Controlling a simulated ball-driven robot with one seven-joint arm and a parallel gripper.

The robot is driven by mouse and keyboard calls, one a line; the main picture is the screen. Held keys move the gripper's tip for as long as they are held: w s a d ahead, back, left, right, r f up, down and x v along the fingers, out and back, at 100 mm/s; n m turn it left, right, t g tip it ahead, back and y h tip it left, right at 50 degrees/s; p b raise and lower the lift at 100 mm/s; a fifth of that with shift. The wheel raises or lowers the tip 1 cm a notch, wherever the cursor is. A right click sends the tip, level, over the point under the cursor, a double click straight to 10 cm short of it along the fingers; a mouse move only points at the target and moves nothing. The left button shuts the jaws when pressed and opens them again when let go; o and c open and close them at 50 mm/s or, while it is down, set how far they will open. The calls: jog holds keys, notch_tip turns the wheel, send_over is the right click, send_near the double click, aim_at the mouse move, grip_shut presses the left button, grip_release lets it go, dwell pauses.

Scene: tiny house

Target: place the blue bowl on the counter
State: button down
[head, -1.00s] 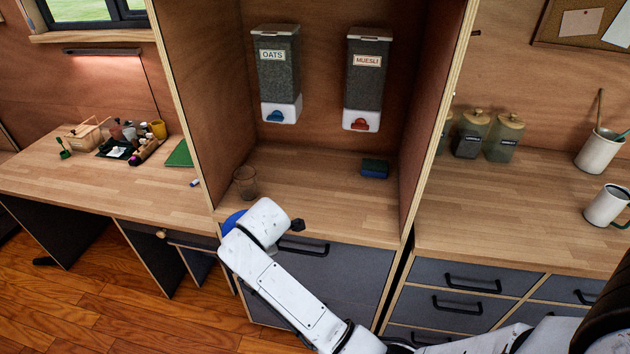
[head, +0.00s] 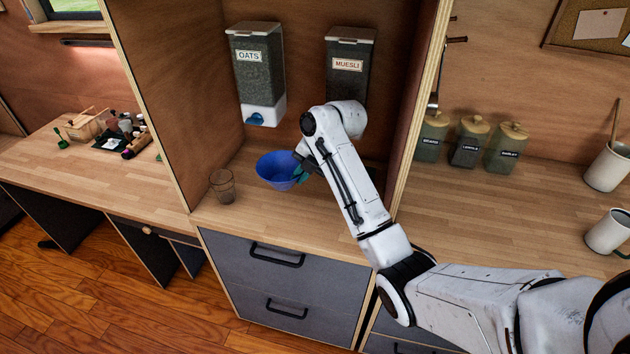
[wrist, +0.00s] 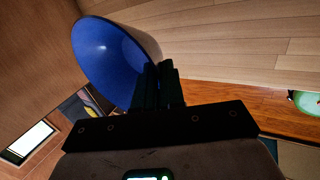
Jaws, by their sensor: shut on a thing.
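The blue bowl (head: 280,171) is in the middle of the head view, inside the wooden alcove and in front of the cereal dispensers. My gripper (head: 303,172) is shut on the bowl's right side and partly hidden by my wrist. In the wrist view the bowl (wrist: 105,58) opens toward the camera, and the dark fingers (wrist: 157,88) close on its rim. The bowl appears close over the counter (head: 265,215); I cannot tell whether it touches it.
A clear brown glass (head: 222,186) stands on the counter left of the bowl. The oats dispenser (head: 257,75) and muesli dispenser (head: 349,62) hang on the back wall. Alcove side panels (head: 150,75) bound the space. The counter's front is clear. Jars (head: 468,141) stand at right.

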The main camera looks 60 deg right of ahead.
jog(key=f, duration=0.2)
jog(key=f+b, duration=0.1)
jog(key=f, duration=0.1)
jog(key=d+f+b, duration=0.1)
jog(key=f, duration=0.1)
jog(key=shift+s+f, duration=0.15)
jog(key=shift+s, duration=0.05)
jog(key=shift+f+b, duration=1.35)
jog(key=shift+f, duration=0.45)
jog(key=shift+f, duration=0.15)
jog(key=c, duration=1.2)
grip_release()
jog(key=shift+c, duration=0.2)
